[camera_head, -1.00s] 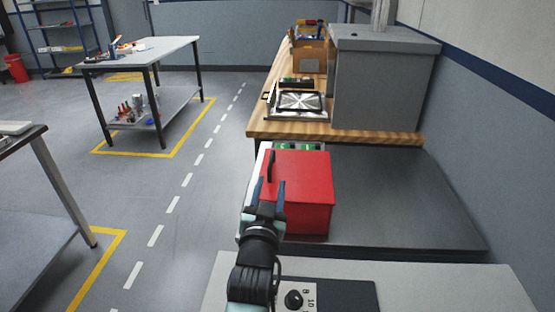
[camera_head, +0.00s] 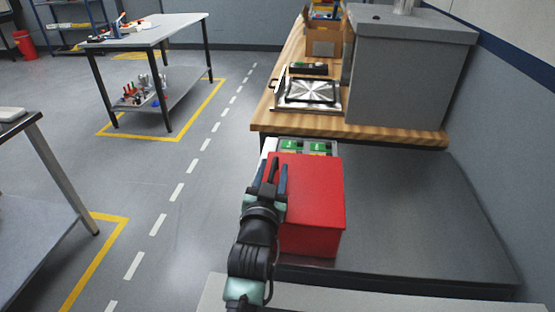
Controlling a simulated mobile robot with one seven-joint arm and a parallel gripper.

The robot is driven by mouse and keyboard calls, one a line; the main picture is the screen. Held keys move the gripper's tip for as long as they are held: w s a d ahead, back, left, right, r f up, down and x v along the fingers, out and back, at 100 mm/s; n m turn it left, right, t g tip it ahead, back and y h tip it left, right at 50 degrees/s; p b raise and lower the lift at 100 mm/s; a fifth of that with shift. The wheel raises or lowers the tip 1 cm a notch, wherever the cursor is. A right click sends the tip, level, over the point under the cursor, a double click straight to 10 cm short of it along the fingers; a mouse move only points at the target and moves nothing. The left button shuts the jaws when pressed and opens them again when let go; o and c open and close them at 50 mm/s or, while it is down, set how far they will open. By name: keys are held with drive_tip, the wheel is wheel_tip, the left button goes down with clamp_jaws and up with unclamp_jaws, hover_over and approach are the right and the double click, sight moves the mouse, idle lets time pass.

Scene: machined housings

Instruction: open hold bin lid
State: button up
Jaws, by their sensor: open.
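A red hold bin (camera_head: 312,205) stands on the dark bench in front of me, and its flat red lid looks closed. My gripper (camera_head: 271,172) is at the left side of the bin, near the lid's left edge, with its two fingers pointing away from me and apart. A dark upright handle shows between the fingers. I cannot tell whether the fingers touch it. My arm hides part of the bin's left side.
Green-marked trays (camera_head: 304,146) sit just behind the bin. A wooden workbench (camera_head: 350,132) with a metal plate (camera_head: 308,92) and a large grey cabinet (camera_head: 410,75) lie beyond. The dark bench (camera_head: 420,215) is clear to the right. Open floor lies left.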

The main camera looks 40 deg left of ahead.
drive_tip(key=shift+w+a+r, duration=0.1)
clamp_jaws()
idle(0.3)
idle(1.2)
